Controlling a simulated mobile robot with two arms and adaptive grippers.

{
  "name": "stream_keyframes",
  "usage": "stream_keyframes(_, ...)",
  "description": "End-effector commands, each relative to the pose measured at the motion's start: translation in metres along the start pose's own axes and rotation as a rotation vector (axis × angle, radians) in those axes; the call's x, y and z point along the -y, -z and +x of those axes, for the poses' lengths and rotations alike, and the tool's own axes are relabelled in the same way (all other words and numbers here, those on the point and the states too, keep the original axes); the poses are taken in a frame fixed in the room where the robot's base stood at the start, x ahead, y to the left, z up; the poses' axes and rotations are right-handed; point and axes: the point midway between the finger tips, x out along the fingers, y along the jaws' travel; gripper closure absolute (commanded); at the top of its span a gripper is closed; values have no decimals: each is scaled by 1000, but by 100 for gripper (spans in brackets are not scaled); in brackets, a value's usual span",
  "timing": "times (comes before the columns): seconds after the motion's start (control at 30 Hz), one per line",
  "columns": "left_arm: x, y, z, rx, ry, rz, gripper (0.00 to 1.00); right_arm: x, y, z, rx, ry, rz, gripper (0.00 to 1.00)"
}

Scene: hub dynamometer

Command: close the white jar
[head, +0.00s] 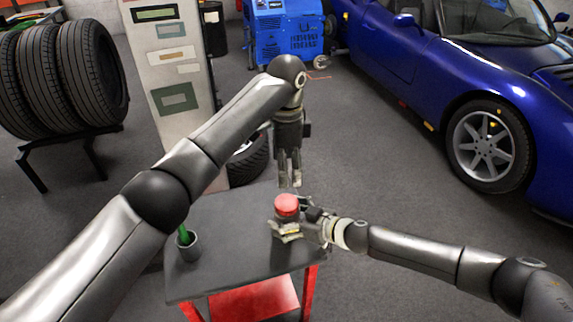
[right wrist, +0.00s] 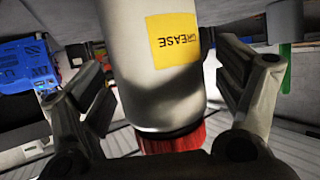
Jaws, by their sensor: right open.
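The white jar (right wrist: 160,70) has a yellow label reading GREASE and shows large in the right wrist view. Its red lid (right wrist: 172,138) is at the bottom of that inverted view. In the head view the red lid (head: 287,205) tops the jar on the dark tabletop; the gripper mostly hides the white body. My right gripper (head: 288,230) is open, low at the jar, with one finger on each side of it in the wrist view. My left gripper (head: 290,183) points down just above and behind the lid, its fingers a little apart with nothing between them. I cannot tell how tightly the lid sits.
The dark-topped cart (head: 225,220) has a red lower frame. A grey cup (head: 188,248) with a green-handled item stands at its left. A tall pale cabinet (head: 165,60) and a tyre rack (head: 65,145) stand behind. A blue car (head: 430,60) is at the right.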

Motion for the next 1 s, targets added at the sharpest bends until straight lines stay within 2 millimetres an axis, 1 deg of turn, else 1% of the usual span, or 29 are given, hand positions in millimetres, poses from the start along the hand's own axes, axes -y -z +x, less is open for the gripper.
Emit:
stream_keyframes(0.17, 0, 0, 0, 0, 0, 0, 22, -1, -1, -15, 1, -1, 0, 12)
stream_keyframes(0.27, 0, 0, 0, 0, 0, 0, 22, -1, -1, -31, 2, -2, 2, 12)
stream_keyframes(0.5, 0, 0, 0, 0, 0, 0, 22, -2, -1, -78, 1, -2, 0, 12)
stream_keyframes(0.7, 0, 0, 0, 0, 0, 0, 22, -1, -1, -106, 1, -2, 1, 12)
stream_keyframes(0.83, 0, 0, 0, 0, 0, 0, 22, 0, -1, -116, 1, -1, 0, 12)
stream_keyframes(1.0, 0, 0, 0, 0, 0, 0, 22, 0, -1, -119, 1, 0, 1, 12)
